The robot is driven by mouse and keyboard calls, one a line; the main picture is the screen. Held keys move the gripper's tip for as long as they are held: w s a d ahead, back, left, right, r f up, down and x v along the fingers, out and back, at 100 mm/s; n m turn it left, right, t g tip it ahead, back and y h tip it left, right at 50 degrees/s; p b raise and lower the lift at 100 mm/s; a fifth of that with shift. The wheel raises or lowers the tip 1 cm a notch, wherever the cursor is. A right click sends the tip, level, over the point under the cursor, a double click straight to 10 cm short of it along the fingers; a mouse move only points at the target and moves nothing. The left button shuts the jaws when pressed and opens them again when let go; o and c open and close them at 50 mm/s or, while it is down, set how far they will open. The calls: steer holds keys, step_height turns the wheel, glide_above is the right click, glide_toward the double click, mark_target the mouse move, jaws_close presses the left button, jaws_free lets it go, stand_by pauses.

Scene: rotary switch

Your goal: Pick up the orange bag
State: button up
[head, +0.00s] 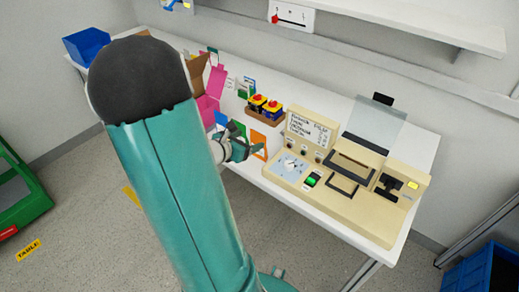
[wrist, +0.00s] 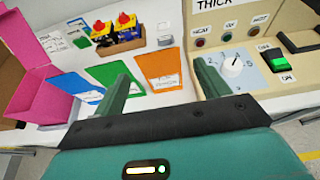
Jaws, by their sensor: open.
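The orange bag (wrist: 168,66) lies flat on the white table in the wrist view, with a white label on its lower part. In the head view the orange bag (head: 260,141) shows just right of my gripper (head: 240,146). In the wrist view my gripper (wrist: 160,84) is open and empty, and the bag appears between and beyond its two green fingers. The left finger overlaps the green bag (wrist: 102,72) in the picture. The right finger appears in front of the panel's edge. I cannot tell the height of the fingertips above the table.
A blue bag (wrist: 76,84) and an open pink box (wrist: 42,85) lie to the left. Yellow and blue blocks with red tops (wrist: 113,30) stand behind. A beige control panel (head: 343,195) with a rotary switch (wrist: 233,64) stands close on the right.

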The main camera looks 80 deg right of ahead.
mark_target(258, 135)
steer(key=x, duration=0.5)
steer(key=shift+w+d+f, duration=0.1)
steer(key=shift+w+f, duration=0.05)
steer(key=shift+c, duration=0.4)
steer(key=c, duration=0.9)
steer(key=shift+c, duration=0.2)
